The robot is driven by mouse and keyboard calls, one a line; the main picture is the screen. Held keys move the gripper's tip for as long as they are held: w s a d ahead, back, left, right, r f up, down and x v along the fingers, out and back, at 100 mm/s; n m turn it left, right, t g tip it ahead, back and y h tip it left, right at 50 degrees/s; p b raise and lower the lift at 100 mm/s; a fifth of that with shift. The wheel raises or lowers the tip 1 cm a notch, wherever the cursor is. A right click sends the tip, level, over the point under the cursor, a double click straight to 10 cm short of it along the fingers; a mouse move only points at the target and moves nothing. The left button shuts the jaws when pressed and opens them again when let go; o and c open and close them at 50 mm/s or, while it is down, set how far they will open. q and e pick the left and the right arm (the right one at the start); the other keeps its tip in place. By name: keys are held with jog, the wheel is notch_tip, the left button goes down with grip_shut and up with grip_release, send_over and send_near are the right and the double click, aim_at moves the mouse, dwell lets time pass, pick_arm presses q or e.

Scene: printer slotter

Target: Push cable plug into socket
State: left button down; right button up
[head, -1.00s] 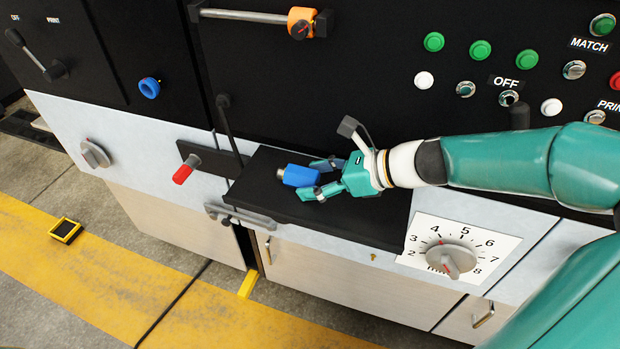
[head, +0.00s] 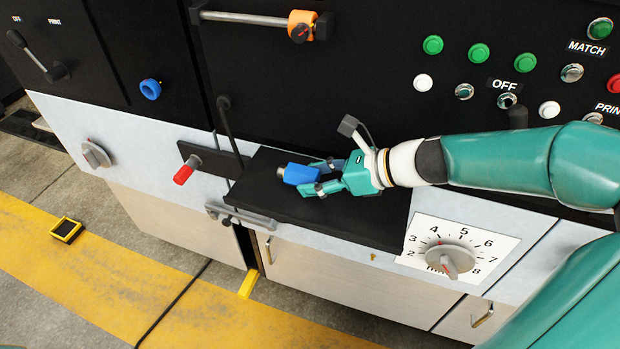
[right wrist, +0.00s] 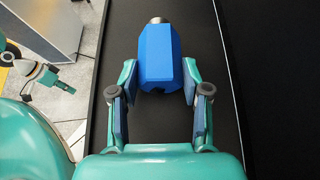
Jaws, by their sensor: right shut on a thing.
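The cable plug (head: 299,174) is a blue block with a short metal tip pointing left, above the black shelf. It also shows in the right wrist view (right wrist: 167,62), with its tip away from my palm. My right gripper (head: 322,178) is shut on the rear part of the plug, one finger on each side. A blue round socket (head: 150,88) is on the black panel at the upper left, well apart from the plug. My left gripper (right wrist: 64,86) seems to show small at the left of the right wrist view; its fingers are unclear.
The black shelf (head: 350,228) juts from the machine below the plug. A red-tipped lever (head: 186,170) and an upright black rod (head: 226,120) stand between plug and socket. An orange clamp (head: 302,25) is above. A numbered dial (head: 450,257) is at lower right.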

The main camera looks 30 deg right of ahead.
jog(key=shift+r, duration=0.25)
dwell(0.3)
jog(key=shift+r+p, duration=2.4)
jog(key=shift+p, duration=0.05)
jog(key=o, duration=0.5)
jog(key=c, duration=0.5)
jog(key=shift+o, duration=0.2)
